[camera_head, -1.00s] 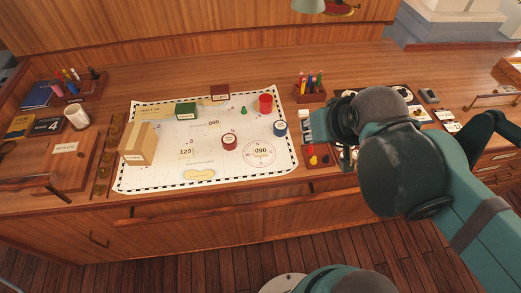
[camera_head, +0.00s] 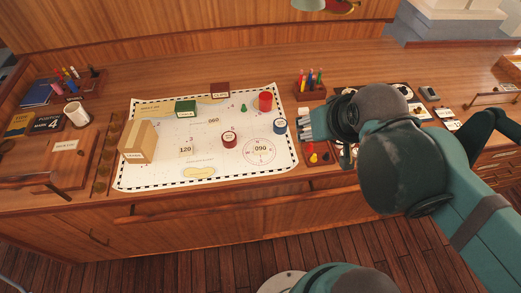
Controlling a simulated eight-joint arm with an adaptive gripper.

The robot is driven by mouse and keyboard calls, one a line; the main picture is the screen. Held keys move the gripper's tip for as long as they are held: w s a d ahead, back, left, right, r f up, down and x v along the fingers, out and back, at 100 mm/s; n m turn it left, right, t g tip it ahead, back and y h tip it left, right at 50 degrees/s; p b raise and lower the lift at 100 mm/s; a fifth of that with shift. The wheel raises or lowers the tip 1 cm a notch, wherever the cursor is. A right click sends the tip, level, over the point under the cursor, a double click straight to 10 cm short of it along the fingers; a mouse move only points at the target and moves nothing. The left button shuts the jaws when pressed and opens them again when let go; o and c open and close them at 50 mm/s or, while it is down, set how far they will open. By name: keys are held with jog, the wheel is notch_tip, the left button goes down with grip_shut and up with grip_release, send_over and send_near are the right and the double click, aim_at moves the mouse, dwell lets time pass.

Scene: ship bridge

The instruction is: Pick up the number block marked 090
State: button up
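The number 090 (camera_head: 260,149) shows in dark digits on a small pale patch inside the compass ring at the chart's lower right. At this size I cannot tell how thick the block is. Similar pale pieces marked 120 (camera_head: 185,149) and 060 (camera_head: 213,120) are farther left on the chart (camera_head: 150,178). My gripper (camera_head: 304,123) is right of and beyond the 090, just off the chart's right edge, pointing left. It does not touch the 090. I see no thing held in it, but its finger gap is too small to make out.
A blue round piece (camera_head: 280,126) stands close to my gripper. A dark red round piece (camera_head: 229,140) is left of the 090, and a red cup (camera_head: 265,102) is behind. A pen holder (camera_head: 311,91) and a tray of small pieces (camera_head: 316,157) flank my gripper.

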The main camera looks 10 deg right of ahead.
jog(key=shift+w, duration=0.1)
dwell(0.3)
jog(key=n+g, duration=0.7)
jog(key=n, duration=1)
send_over(261, 148)
notch_tip(261, 148, down, 20)
jog(key=shift+f, duration=0.25)
jog(key=shift+w+a+f, duration=0.1)
jog(key=shift+a+f, duration=0.05)
jog(key=shift+f, duration=0.3)
jog(key=shift+f, duration=0.1)
jog(key=shift+f, duration=1.2)
jog(key=shift+f, duration=0.15)
jog(key=shift+f, duration=2.45)
